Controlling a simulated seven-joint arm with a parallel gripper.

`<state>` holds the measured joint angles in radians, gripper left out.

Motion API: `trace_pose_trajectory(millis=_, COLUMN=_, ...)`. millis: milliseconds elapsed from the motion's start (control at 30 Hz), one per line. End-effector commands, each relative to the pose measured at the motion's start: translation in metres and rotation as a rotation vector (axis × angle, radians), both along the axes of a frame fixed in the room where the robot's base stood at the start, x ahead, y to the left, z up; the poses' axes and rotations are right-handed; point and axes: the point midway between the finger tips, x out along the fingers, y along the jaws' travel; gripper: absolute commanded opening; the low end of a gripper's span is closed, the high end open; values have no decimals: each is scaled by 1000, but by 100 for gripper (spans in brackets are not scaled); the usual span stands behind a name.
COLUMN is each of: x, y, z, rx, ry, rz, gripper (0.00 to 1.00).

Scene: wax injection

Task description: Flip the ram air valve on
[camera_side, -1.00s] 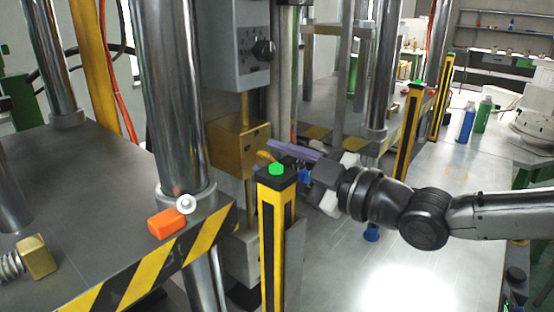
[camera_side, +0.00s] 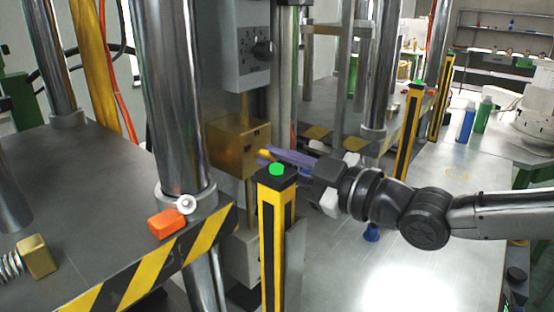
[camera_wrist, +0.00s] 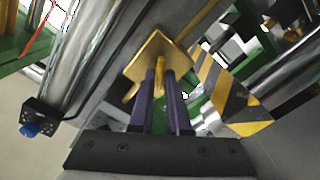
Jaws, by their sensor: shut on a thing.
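A brass block (camera_side: 236,147) stands on the press below a grey control box in the side view. A small yellow handle (camera_side: 263,154) sticks out beside it, seemingly the valve's handle. My gripper (camera_side: 272,157), with two purple fingers, reaches it from the right. In the wrist view, my gripper (camera_wrist: 165,80) is shut on the yellow handle (camera_wrist: 160,72), its fingers on either side of it. Behind the handle is a brass plate (camera_wrist: 153,55). The green-topped post partly hides the finger area in the side view.
A black-and-yellow post (camera_side: 277,235) with a green button stands close in front of my fingers. A thick steel column (camera_side: 170,100) rises at left. An orange piece (camera_side: 166,223) lies on the striped-edge press table.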

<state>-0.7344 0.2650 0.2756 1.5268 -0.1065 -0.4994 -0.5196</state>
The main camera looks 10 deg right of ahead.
Motion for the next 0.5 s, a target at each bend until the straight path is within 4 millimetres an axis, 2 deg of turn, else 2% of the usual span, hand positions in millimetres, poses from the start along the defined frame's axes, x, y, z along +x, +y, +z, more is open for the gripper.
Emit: trace_pose_trajectory(millis=500, x=1, y=-1, z=1, rx=287, ry=288, rz=0, gripper=0)
